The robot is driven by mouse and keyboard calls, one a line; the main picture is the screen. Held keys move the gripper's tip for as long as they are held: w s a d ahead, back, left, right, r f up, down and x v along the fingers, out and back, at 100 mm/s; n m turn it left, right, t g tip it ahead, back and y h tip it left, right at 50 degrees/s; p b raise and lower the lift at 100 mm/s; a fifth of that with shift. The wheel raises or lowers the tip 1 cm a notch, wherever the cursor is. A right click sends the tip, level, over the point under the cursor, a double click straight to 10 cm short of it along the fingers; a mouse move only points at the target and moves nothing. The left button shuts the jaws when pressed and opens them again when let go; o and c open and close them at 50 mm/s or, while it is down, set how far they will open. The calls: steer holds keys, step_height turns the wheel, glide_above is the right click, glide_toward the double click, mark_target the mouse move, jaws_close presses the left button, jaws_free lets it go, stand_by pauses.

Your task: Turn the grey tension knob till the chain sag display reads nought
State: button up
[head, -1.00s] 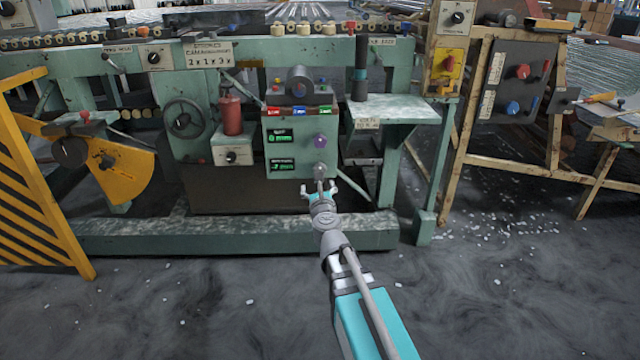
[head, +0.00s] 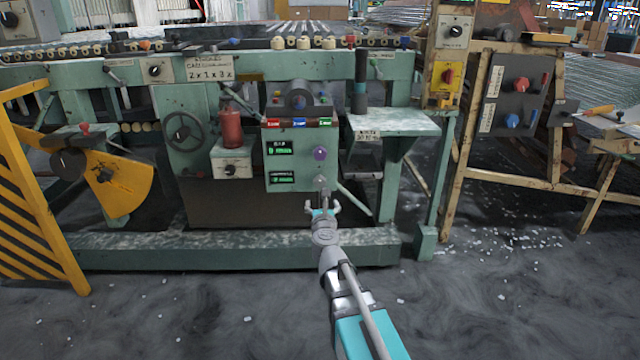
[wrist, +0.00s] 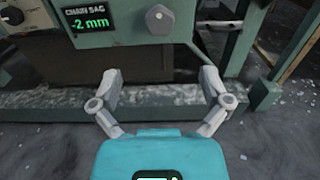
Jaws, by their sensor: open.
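The grey tension knob (head: 321,181) sits low on the green control panel (head: 275,155). In the wrist view the same knob (wrist: 159,18) is a faceted grey piece near the top edge. The chain sag display (wrist: 88,23) left of it reads -2 mm in green digits; in the head view this lower display (head: 282,177) is too small to read. My gripper (head: 322,206) is open and empty, just below and in front of the knob. In the wrist view its two fingers (wrist: 161,76) are spread wide below the knob, apart from it.
A purple knob (head: 320,153) and an upper display (head: 279,148) are above on the same panel. A green shelf (head: 395,124) juts out at the right. A green floor beam (head: 230,250) runs along the machine's foot. The floor in front is open, with scattered white bits.

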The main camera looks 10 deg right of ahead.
mark_target(320, 184)
steer(key=w, duration=0.4)
steer(key=w+d, duration=0.1)
steer(key=w, duration=0.7)
steer(key=shift+w+d, duration=0.2)
steer(key=shift+d, duration=0.2)
steer(key=c, duration=1.2)
steer(key=shift+o, duration=0.2)
steer(key=shift+n, duration=0.4)
